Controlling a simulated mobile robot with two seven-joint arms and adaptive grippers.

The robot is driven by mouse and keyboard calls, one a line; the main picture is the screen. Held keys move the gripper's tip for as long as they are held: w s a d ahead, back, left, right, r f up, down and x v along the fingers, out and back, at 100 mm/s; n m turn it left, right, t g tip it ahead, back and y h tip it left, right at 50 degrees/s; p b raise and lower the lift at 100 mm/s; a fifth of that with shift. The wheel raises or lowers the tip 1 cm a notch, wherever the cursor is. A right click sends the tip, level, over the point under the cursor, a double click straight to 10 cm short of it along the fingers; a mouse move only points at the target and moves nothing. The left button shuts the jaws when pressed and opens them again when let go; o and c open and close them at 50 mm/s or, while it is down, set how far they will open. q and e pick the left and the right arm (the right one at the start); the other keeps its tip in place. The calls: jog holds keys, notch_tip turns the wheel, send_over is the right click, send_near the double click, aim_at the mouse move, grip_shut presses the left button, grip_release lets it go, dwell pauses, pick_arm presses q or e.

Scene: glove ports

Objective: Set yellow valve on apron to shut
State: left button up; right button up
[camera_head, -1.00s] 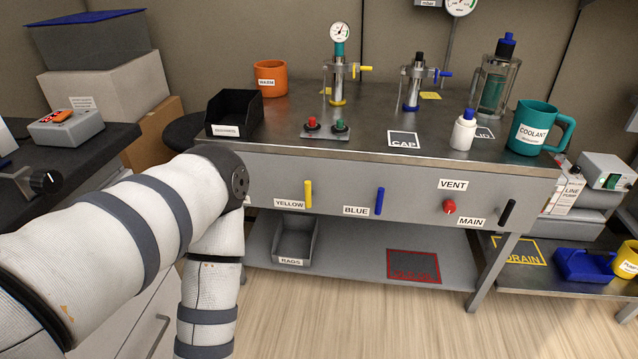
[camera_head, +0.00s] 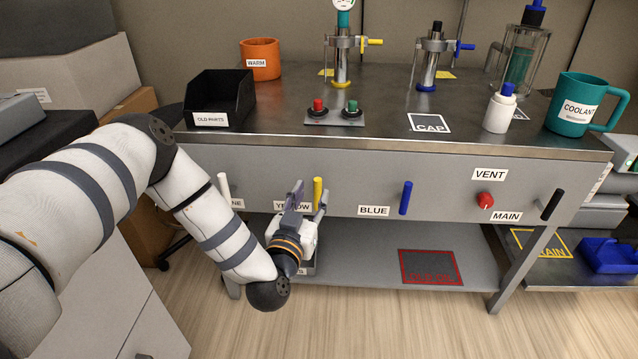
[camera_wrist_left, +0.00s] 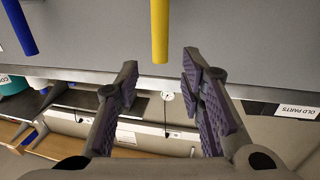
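My left gripper (camera_head: 308,195) is in front of the apron at this lever, partly covering the label. Its fingers are spread, one on each side of the lever in the head view. In the left wrist view the yellow lever (camera_wrist_left: 160,30) lies beyond the gap between the open fingertips (camera_wrist_left: 158,78); no finger appears to touch it. My right gripper is not in view.
A white lever (camera_head: 223,186) stands left of the yellow one, and a blue lever (camera_head: 405,198) right of it. Further right are a red vent knob (camera_head: 485,200) and a black main lever (camera_head: 551,204). A black parts bin (camera_head: 222,100) sits above on the bench top. A shelf runs below.

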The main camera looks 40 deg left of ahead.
aim_at(316, 184)
pick_arm(q)
jog(key=x, duration=0.6)
jog(key=shift+b, duration=0.35)
grip_shut()
